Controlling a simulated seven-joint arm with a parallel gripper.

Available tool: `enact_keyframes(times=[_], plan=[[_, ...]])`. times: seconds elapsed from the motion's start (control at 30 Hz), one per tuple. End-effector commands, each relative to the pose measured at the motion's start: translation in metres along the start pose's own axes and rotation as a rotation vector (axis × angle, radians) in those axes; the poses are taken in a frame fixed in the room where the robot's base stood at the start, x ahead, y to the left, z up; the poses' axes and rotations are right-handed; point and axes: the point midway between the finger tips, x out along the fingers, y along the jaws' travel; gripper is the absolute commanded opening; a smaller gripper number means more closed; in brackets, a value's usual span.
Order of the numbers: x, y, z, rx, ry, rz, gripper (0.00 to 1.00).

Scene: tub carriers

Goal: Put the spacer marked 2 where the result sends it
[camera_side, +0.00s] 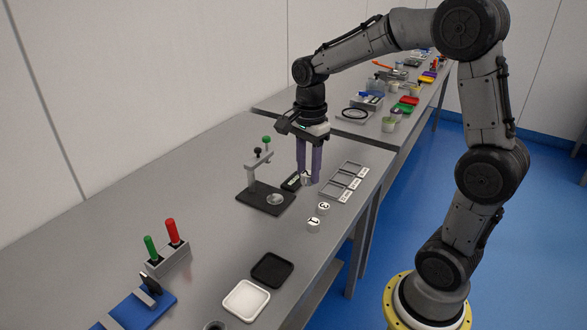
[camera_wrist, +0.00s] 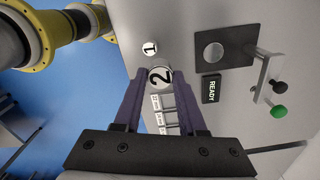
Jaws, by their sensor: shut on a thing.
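My gripper (camera_side: 309,180) is shut on the white spacer marked 2 (camera_wrist: 160,77), which shows between the purple fingertips in the wrist view. It looks held above the table, near the gauge. The gauge has a black base (camera_side: 257,193) with a round metal plate (camera_side: 275,199) that is empty, and a post with a black knob (camera_side: 258,151) and a green knob (camera_side: 266,140). Its small black display (camera_wrist: 211,90) reads READY. A grey tray (camera_side: 334,191) with three compartments and white labels, too small to read surely, stands right of my gripper; the compartments look empty.
White spacers marked 3 (camera_side: 323,207) and 1 (camera_side: 313,224) stand on the bench in front of the tray. A white tray (camera_side: 246,300) and a black tray (camera_side: 272,269) lie nearer. A grey holder (camera_side: 168,260) carries green and red sticks. Bench left of the gauge is clear.

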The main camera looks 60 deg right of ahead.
Motion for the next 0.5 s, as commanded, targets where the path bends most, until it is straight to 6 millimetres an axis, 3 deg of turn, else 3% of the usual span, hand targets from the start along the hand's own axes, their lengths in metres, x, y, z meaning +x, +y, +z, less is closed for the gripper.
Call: enact_keyframes(times=[0.13,0.37,0.5], plan=[[-0.006,0.012,0.0,-0.005,0.0,-0.002,0.0],[-0.007,0.017,-0.001,-0.134,0.0,-0.003,0.0],[-0.005,0.019,-0.028,-0.202,0.001,-0.004,0.0]])
